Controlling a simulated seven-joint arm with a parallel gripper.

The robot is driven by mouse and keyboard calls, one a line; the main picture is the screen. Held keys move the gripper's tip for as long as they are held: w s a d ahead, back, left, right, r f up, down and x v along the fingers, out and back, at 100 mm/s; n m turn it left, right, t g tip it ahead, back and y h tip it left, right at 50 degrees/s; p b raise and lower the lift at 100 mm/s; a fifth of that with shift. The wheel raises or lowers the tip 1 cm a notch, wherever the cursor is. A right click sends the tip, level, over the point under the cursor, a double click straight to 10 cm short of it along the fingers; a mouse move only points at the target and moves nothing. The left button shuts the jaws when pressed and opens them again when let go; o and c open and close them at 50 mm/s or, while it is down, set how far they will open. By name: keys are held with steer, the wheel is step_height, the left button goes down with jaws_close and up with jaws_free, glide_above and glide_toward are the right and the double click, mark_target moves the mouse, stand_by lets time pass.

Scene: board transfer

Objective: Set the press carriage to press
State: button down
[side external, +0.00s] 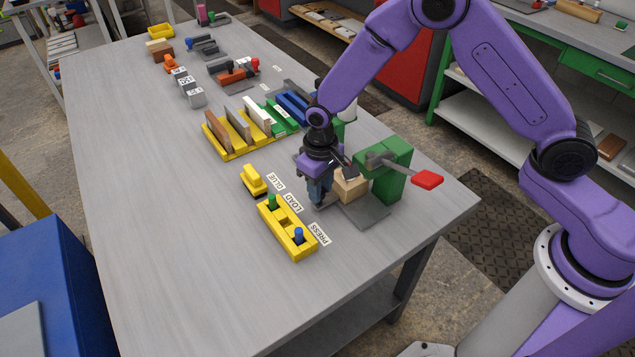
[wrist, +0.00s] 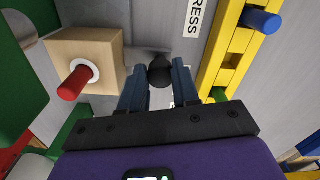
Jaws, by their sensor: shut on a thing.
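My gripper (side external: 318,203) points down beside the press, between the yellow rack and the wooden block. In the wrist view my gripper (wrist: 160,78) has its fingers closed around a round black knob (wrist: 160,68). What the knob is fixed to is hidden beneath it.
The yellow rack (side external: 272,226) holds a green peg (side external: 271,200) and a blue peg (side external: 298,235). A yellow handled block (side external: 254,181) lies behind it. A yellow stand (side external: 222,147) with upright boards is farther back. The table's left and front are clear.

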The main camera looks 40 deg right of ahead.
steer(key=s, duration=0.6)
steer(key=shift+s, duration=0.3)
steer(key=c, duration=0.8)
jaws_free()
steer(key=shift+w+r, duration=0.1)
steer(key=shift+r, duration=0.3)
step_height(320, 180, up, 17)
steer(key=shift+f, duration=0.2)
